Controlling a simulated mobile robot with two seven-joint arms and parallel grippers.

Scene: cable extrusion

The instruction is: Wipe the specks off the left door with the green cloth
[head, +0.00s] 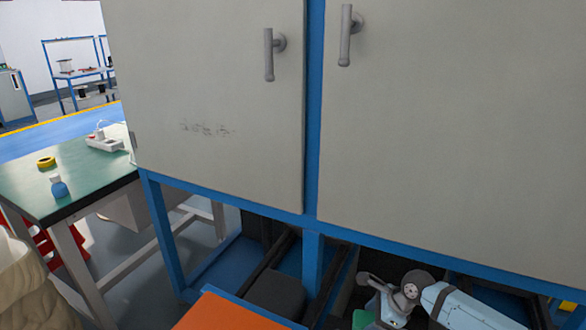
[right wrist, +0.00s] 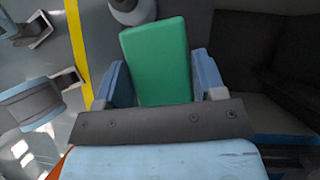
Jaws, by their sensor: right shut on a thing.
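The left door (head: 215,95) is a light grey cabinet door with a grey handle (head: 271,54) near its right edge. A small patch of dark specks (head: 208,129) shows on its lower middle part. My right gripper (right wrist: 160,85) is shut on the green cloth (right wrist: 156,55), which looks like a folded block between the two fingers. In the head view a bit of the green cloth (head: 364,319) shows at the bottom edge, below the cabinet and beside my right arm. The cloth is apart from the door. My left gripper is not in view.
The right door (head: 440,120) is closed beside a blue frame post (head: 314,110). A green-topped table (head: 75,178) at the left holds a blue bottle (head: 58,187), a yellow roll (head: 46,162) and a white power strip (head: 104,143). An orange surface (head: 230,312) is at the bottom.

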